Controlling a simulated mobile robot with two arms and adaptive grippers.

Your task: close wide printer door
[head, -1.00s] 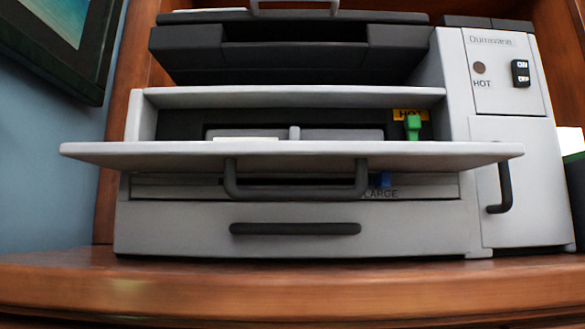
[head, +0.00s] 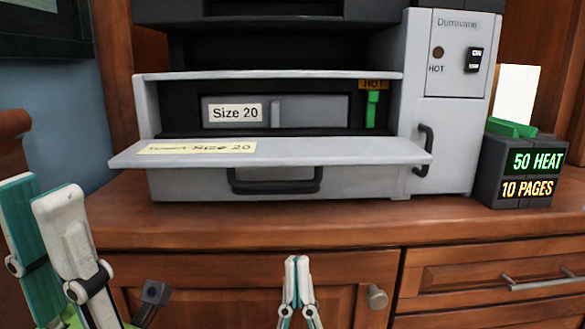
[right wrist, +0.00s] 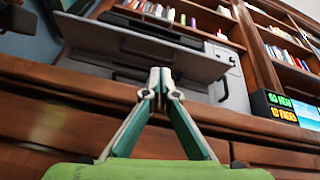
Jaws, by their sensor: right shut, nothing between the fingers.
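The printer is a grey machine marked "Dumaxane". Its wide door (head: 270,150) hangs open in the head view, jutting forward like a shelf, with a yellow "Size 20" label on top and a dark handle (head: 275,180) below its front edge. Behind it the bay shows a grey tray (head: 313,108) labelled "Size 20" and a green lever (head: 372,108) under "HOT". The door's underside also shows in the right wrist view (right wrist: 150,42). My right gripper (head: 297,258) is shut and empty, below and in front of the door. My left gripper (head: 36,187) is at lower left, apart from the printer; its opening is unclear.
A dark box (head: 525,175) reading "50 HEAT" and "10 PAGES" stands right of the printer. The printer rests on a wooden counter (head: 300,225) above drawers. A cabinet knob (head: 376,297) is near my right gripper. The counter's front strip is clear.

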